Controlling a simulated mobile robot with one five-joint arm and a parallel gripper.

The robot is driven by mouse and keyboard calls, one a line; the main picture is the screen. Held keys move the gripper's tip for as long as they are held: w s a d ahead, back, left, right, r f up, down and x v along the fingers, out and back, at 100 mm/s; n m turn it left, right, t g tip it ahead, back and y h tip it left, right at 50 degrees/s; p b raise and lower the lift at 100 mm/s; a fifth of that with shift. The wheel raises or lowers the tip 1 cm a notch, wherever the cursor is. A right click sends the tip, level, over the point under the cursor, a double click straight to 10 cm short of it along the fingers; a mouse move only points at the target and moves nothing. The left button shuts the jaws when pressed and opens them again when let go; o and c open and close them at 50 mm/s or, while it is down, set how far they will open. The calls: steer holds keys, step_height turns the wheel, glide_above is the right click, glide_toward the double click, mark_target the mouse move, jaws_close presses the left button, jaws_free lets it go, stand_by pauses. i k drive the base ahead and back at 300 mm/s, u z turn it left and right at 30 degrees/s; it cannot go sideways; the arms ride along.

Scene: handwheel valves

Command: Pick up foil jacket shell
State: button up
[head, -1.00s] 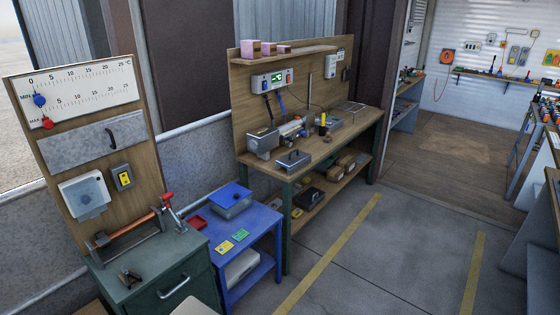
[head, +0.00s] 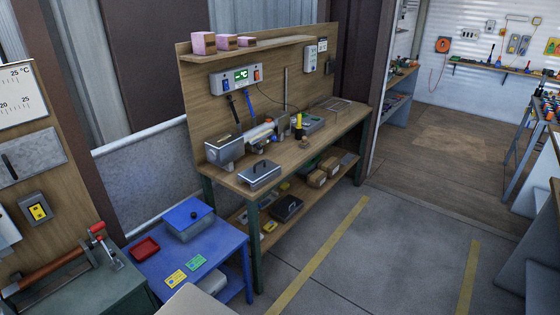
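The wooden workbench (head: 300,158) stands in the middle of the head view with a board behind it. A whitish-silver cylindrical piece (head: 259,134) lies near the back of its top, beside a grey metal box (head: 224,150). I cannot tell for sure whether this piece is the foil jacket shell; it is small and partly hidden. A grey lidded box (head: 260,174) sits at the bench's front edge. A yellow-and-black upright item (head: 298,127) stands farther right. My gripper is not in view.
A blue table (head: 225,246) with a blue lidded box (head: 188,218) and a red tray (head: 144,248) stands left of the bench. A green cabinet (head: 110,290) is at lower left. The floor (head: 385,255) right of the bench is clear.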

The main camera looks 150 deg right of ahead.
mark_target(264, 172)
steer(key=k, duration=1.75)
steer(key=z, duration=2.1)
